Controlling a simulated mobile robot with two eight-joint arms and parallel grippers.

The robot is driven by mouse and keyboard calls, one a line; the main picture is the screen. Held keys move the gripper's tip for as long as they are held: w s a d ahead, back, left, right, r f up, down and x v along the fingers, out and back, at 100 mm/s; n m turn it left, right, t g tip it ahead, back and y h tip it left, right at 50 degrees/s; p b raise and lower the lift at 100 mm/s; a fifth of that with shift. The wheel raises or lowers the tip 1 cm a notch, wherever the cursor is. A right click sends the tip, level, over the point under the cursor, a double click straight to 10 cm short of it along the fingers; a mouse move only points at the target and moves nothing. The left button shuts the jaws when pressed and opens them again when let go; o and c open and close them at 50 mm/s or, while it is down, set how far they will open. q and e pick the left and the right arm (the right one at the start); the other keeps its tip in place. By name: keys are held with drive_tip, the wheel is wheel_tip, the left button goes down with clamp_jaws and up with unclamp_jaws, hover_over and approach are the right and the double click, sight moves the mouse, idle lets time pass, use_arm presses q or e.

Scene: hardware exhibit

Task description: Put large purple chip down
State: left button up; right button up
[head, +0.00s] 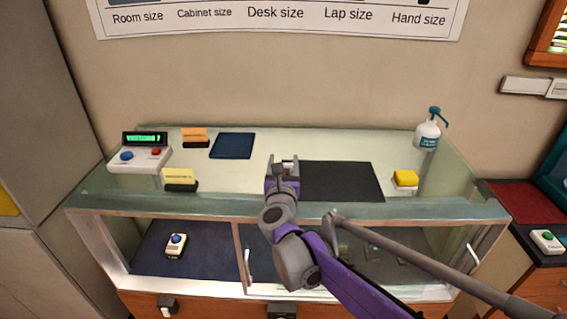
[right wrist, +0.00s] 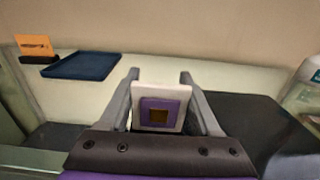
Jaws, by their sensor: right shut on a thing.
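My right gripper (head: 284,168) is over the glass top of the display case (head: 300,148), just left of a black mat (head: 345,180). In the right wrist view its two grey fingers (right wrist: 160,90) are shut on the large purple chip (right wrist: 173,113). The chip is a white square with a purple square and a brownish-gold centre, held upright between the fingers. In the head view the gripper and arm mostly hide the chip. I cannot tell whether it touches the glass. My left gripper is not in view.
A dark blue tray (head: 232,146) lies behind left. Label stands (head: 180,180), a counter device with a green display (head: 140,153), a yellow button box (head: 405,180) and a pump bottle (head: 428,132) stand on the case. The mat looks empty.

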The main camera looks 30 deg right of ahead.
drive_tip(key=shift+f, duration=0.15)
drive_tip(key=o, duration=1.4)
